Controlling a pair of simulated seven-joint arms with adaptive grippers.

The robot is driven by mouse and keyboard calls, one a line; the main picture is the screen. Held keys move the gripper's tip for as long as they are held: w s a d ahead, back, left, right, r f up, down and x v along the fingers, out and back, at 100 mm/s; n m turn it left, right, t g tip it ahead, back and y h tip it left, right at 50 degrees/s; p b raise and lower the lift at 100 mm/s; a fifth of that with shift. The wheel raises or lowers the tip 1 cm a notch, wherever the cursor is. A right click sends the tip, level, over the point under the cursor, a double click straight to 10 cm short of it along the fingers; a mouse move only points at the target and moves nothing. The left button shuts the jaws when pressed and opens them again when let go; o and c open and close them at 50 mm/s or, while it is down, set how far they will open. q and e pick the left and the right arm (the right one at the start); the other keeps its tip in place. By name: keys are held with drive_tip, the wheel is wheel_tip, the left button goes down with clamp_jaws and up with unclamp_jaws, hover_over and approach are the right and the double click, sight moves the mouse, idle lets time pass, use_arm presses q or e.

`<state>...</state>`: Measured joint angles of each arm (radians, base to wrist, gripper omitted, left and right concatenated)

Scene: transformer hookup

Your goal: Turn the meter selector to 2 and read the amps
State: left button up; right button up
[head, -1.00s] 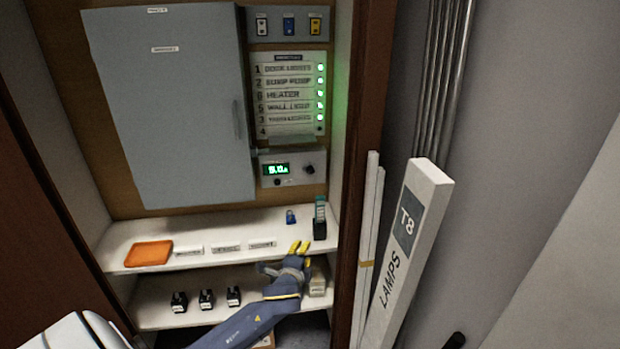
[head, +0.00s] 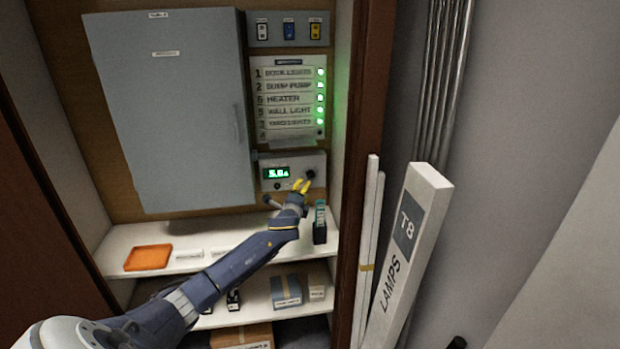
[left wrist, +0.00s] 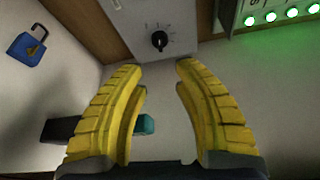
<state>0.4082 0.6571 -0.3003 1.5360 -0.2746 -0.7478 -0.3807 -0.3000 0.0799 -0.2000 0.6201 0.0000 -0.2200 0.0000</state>
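The meter (head: 292,171) is a pale panel below the label board. Its green display (head: 277,173) seems to read about 5.0 A, though the digits are small. The black selector knob (head: 310,174) is at the display's right. In the left wrist view the knob (left wrist: 159,41) sits just beyond the fingertips, midway between them, with marks around it too small to read. My left gripper (head: 301,186) is open, its yellow fingers just below and left of the knob and apart from it. It also shows empty in the left wrist view (left wrist: 159,67). My right gripper is not in view.
A label board (head: 290,98) with a column of green lamps is above the meter. A grey cabinet door (head: 175,110) is shut at left. On the shelf are an orange tray (head: 148,257) and a teal-topped dark object (head: 320,225). A blue padlock (left wrist: 27,48) lies nearby.

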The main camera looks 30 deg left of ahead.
sight(310, 176)
use_arm(q)
drive_tip(key=x, duration=1.1)
drive_tip(key=shift+w+a, duration=0.15)
drive_tip(key=shift+w, duration=0.25)
drive_tip(key=shift+c, duration=0.2)
clamp_jaws()
